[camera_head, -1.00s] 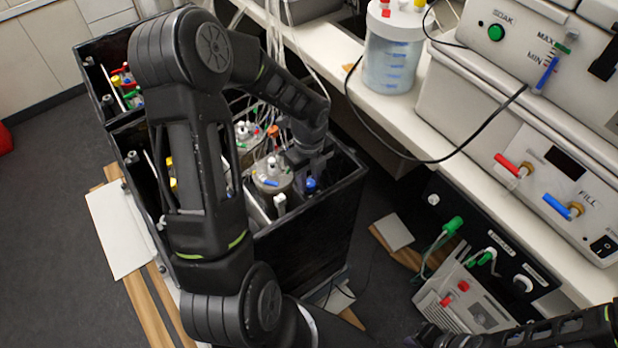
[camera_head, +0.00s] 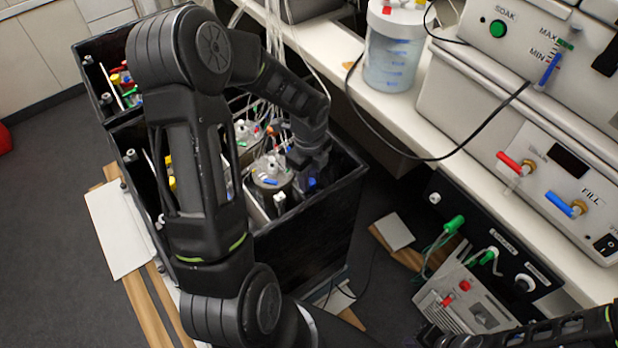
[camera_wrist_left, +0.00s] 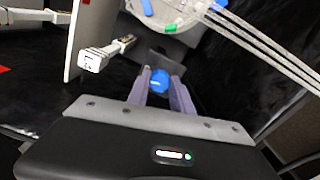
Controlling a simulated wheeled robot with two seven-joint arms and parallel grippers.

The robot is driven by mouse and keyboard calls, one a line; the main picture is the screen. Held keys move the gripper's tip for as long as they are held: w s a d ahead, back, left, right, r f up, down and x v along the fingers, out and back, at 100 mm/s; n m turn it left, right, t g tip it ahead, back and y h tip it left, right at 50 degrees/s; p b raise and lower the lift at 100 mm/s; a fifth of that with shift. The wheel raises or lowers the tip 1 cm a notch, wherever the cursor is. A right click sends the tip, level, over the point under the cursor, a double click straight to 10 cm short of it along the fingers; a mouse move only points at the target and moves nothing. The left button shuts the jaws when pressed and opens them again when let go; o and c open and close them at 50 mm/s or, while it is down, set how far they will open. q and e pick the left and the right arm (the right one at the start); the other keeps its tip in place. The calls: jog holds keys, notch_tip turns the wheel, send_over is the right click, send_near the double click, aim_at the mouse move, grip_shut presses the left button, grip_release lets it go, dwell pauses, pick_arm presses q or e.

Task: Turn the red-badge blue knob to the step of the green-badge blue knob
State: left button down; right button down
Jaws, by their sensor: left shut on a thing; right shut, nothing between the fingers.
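My left gripper (camera_head: 311,178) reaches down into the near black box. In the left wrist view its fingers (camera_wrist_left: 161,88) are shut on a round blue knob (camera_wrist_left: 160,80), one finger on each side. In the head view this knob (camera_head: 311,184) is mostly covered by the gripper. A lidded vessel (camera_head: 270,182) with blue pieces stands beside it; its lid edge in the wrist view carries a green mark (camera_wrist_left: 170,28). I cannot make out which badge belongs to the held knob. My right gripper (camera_head: 430,337) is at the bottom edge, mostly dark and small.
The near black box (camera_head: 310,240) has high walls around the vessel and tubes. A white connector (camera_wrist_left: 94,58) and a white panel stand left of the fingers. A bench with a jar (camera_head: 392,55) and machines (camera_head: 530,150) stands to the right. Open floor lies left.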

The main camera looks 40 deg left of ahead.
pick_arm(q)
jog(key=n+b, duration=0.2)
jog(key=n, duration=0.3)
jog(key=shift+f, duration=0.1)
jog(key=n+b, duration=0.2)
jog(key=n, duration=0.4)
jog(key=n+b, duration=0.1)
jog(key=n, duration=0.4)
jog(key=n+b, duration=0.1)
jog(key=n, duration=0.4)
jog(key=shift+s+d, duration=0.1)
jog(key=c, duration=1.1)
grip_release()
jog(key=shift+c, duration=0.2)
